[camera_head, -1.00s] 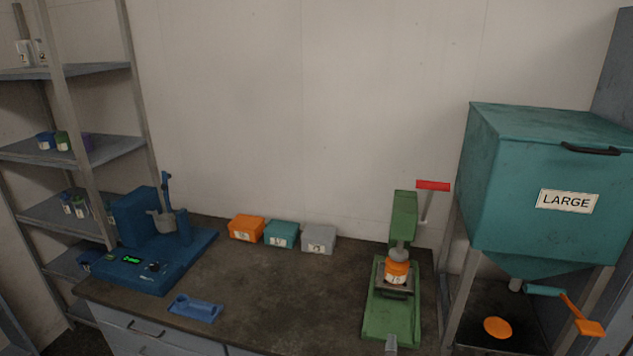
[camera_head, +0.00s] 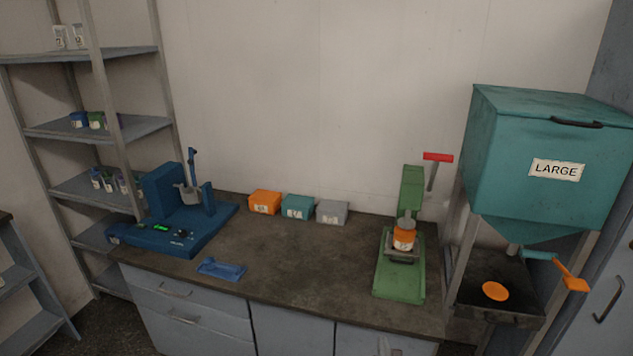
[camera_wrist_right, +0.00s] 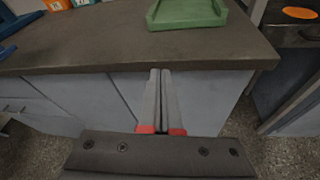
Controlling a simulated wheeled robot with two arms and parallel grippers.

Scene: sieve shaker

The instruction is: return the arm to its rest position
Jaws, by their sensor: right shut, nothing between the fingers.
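My right gripper (camera_wrist_right: 160,78) is shut and empty in the right wrist view. Its two grey fingers with red bases touch each other in front of the cabinet under the counter. The press's base also shows at the top of the right wrist view (camera_wrist_right: 187,13). My left gripper is in neither view.
A teal hopper (camera_head: 540,195) stands right, shelves (camera_head: 100,130) left. The counter's middle is clear.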

